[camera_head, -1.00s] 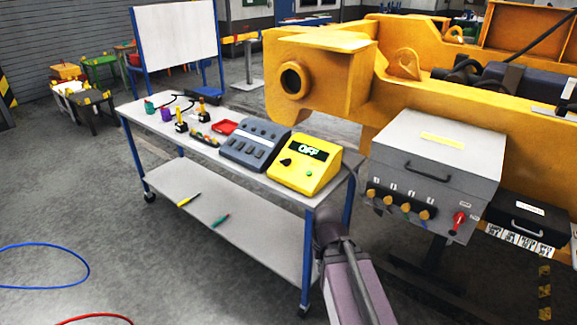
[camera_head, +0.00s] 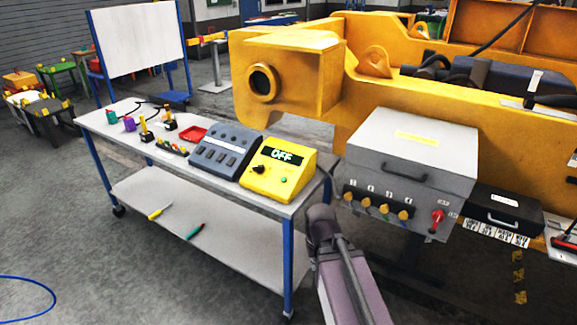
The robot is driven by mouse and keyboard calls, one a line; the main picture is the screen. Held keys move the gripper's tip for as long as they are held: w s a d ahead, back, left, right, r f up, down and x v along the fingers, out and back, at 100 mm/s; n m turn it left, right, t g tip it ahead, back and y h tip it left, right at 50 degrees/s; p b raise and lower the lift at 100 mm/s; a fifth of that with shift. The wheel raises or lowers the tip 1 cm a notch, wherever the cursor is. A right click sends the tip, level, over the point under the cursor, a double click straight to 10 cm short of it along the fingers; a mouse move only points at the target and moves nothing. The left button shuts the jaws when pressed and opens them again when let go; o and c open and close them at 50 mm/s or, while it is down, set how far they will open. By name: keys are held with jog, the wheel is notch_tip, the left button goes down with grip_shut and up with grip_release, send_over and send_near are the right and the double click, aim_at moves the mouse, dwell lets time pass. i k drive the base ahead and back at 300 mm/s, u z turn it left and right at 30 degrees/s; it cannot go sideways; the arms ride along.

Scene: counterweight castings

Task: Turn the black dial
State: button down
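A small black dial (camera_head: 258,170) sits on the sloped front of a yellow control box (camera_head: 267,190), left of a green button (camera_head: 284,181). The box's dark display (camera_head: 283,156) reads OFF in light letters. The box stands at the right end of the cart's grey top. The dial is too small to make out its pointer setting. A link of my arm rises from the bottom of the view, right of the cart and below the box. My gripper is not in view.
A grey keypad unit (camera_head: 226,150) stands close left of the yellow box on the cart (camera_head: 103,130), with a red tray (camera_head: 193,134) beyond. A grey case (camera_head: 414,150) with several knobs and a red switch is right of the cart. A large yellow casting (camera_head: 330,85) stands behind.

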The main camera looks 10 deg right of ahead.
aim_at(260, 168)
jog(key=z, duration=0.15)
jog(key=i, duration=0.85)
jog(key=u, duration=0.3)
